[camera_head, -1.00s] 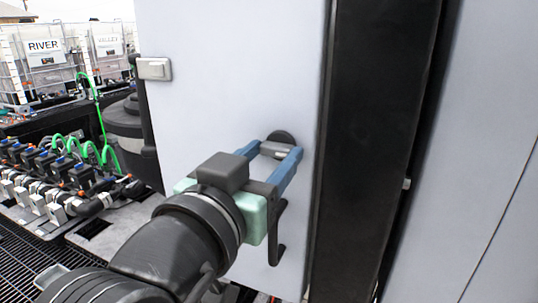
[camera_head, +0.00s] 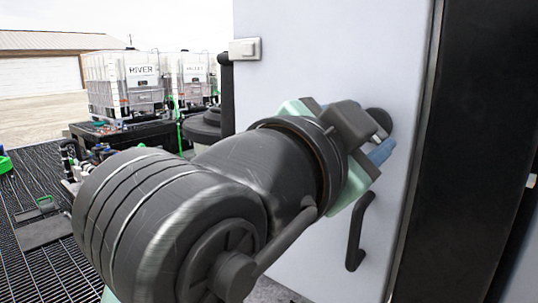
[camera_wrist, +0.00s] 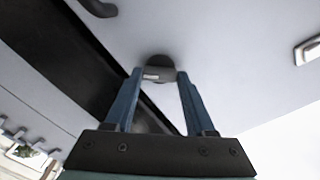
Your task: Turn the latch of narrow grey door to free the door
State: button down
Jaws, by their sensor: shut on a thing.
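The narrow grey door (camera_head: 300,75) fills the middle of the head view. Its latch has a round dark base (camera_head: 378,118) near the door's right edge; in the wrist view the latch (camera_wrist: 158,68) sits between my two blue fingertips. My gripper (camera_head: 384,146) is shut on the latch, with a finger on each side; it also shows in the wrist view (camera_wrist: 160,75). In the head view my gripper body and arm hide most of the latch. The door looks closed against the black frame.
A black handle (camera_head: 358,232) is on the door below the latch. A small light hinge-like block (camera_head: 244,49) is at the door's upper left edge. A black frame post (camera_head: 468,150) stands on the right. White tanks (camera_head: 125,82) stand behind at left.

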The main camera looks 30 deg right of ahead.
jog(key=m+b, duration=0.4)
jog(key=m, duration=0.1)
jog(key=shift+f+m, duration=0.2)
jog(key=shift+m, duration=0.1)
jog(key=shift+r+m+b, duration=0.1)
jog(key=shift+m+b, duration=1.35)
jog(key=shift+m, duration=0.75)
jog(key=shift+c, duration=1.2)
grip_release()
jog(key=b+v, duration=0.3)
jog(key=v, duration=1)
jog(key=shift+w, duration=0.1)
